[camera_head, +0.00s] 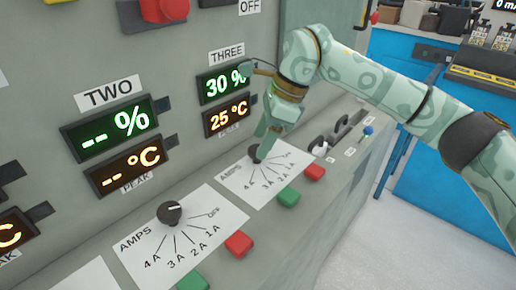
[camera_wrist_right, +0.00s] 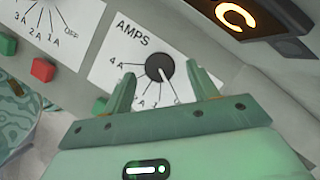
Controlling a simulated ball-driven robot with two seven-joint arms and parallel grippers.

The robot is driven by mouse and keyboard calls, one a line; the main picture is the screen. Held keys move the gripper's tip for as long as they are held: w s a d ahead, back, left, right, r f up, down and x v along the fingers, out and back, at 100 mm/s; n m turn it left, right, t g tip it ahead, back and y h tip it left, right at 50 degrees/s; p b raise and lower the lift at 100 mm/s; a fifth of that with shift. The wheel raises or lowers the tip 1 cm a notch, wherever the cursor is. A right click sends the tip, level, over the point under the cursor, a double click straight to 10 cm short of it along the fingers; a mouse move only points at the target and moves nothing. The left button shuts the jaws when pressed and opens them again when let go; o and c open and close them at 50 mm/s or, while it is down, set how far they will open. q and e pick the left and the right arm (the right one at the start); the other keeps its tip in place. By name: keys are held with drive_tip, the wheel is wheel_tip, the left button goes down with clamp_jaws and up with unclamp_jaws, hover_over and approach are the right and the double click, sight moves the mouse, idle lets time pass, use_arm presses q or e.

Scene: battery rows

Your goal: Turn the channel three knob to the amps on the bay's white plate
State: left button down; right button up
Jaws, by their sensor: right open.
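The channel three knob (camera_head: 254,152) is a black dial on a white AMPS card (camera_head: 232,172), below the THREE label (camera_head: 227,54). In the right wrist view the knob (camera_wrist_right: 158,67) stands just beyond my fingertips; its pale mark seems to point down-right, away from 4 A. My right gripper (camera_head: 262,143) is over the knob in the head view. It is open and empty, with its fingers (camera_wrist_right: 164,84) apart on either side of the knob's lower edge; contact cannot be told. Fingers hide part of the scale. I cannot identify a plate stating the amps. My left gripper is out of view.
Channel three's displays (camera_head: 224,84) read 30 % and 25 °C. The channel two knob (camera_head: 170,213) sits on its own card to the left. Green (camera_head: 289,198) and red (camera_head: 314,172) buttons line the panel's front. Black levers (camera_head: 320,143) stand to the right.

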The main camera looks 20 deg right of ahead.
drive_tip(key=shift+x, duration=1.05)
drive_tip(key=shift+c, duration=0.2)
drive_tip(key=c, duration=0.9)
